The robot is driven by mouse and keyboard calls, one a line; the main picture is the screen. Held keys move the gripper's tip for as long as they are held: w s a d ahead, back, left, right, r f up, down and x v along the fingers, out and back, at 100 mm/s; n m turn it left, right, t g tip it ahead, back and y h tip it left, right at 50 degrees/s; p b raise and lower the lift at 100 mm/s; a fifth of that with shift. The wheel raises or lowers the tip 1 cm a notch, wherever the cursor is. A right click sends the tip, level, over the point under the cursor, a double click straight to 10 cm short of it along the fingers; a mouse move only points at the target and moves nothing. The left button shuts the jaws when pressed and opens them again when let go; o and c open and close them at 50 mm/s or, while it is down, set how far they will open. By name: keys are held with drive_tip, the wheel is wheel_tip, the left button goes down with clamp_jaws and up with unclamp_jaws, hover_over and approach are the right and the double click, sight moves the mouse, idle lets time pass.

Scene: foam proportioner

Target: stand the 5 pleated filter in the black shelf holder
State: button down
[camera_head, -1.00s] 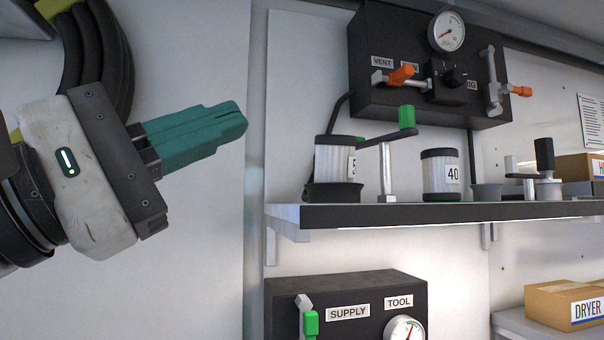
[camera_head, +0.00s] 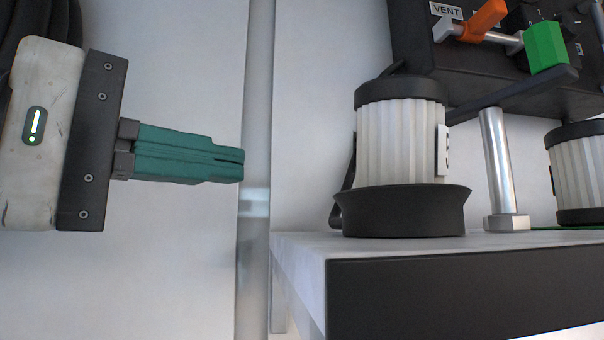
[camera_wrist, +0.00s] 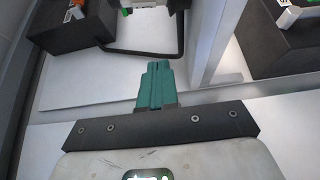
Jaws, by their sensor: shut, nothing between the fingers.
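The 5 pleated filter (camera_head: 398,142), white with a black cap, stands upright in the black shelf holder (camera_head: 400,212) near the shelf's left end. Its lower end is hidden behind the holder's flared rim. Its label is turned to the right and seen nearly edge-on; the number 5 was readable in the earlier frame. My gripper (camera_head: 241,165) has green fingers, closed together with nothing between them. It is left of the filter, clear of it, pointing right. The closed fingers also show in the wrist view (camera_wrist: 158,68).
The shelf (camera_head: 470,295) has a thick dark front edge. Another pleated filter (camera_head: 583,172) is at far right. A black panel with an orange-handled valve (camera_head: 485,20) hangs above.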

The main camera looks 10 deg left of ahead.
sight(399, 152)
drive_tip(key=x, duration=0.9)
drive_tip(key=shift+d, duration=0.1)
drive_tip(key=shift+s+d+f+b, duration=0.15)
drive_tip(key=shift+d+b, duration=0.15)
drive_tip(key=shift+s+d+b, duration=0.2)
drive_tip(key=shift+s+d, duration=0.15)
drive_tip(key=shift+s, duration=0.4)
drive_tip(key=shift+s+d+b, duration=0.15)
drive_tip(key=shift+s+d, duration=0.2)
drive_tip(key=shift+s, duration=0.45)
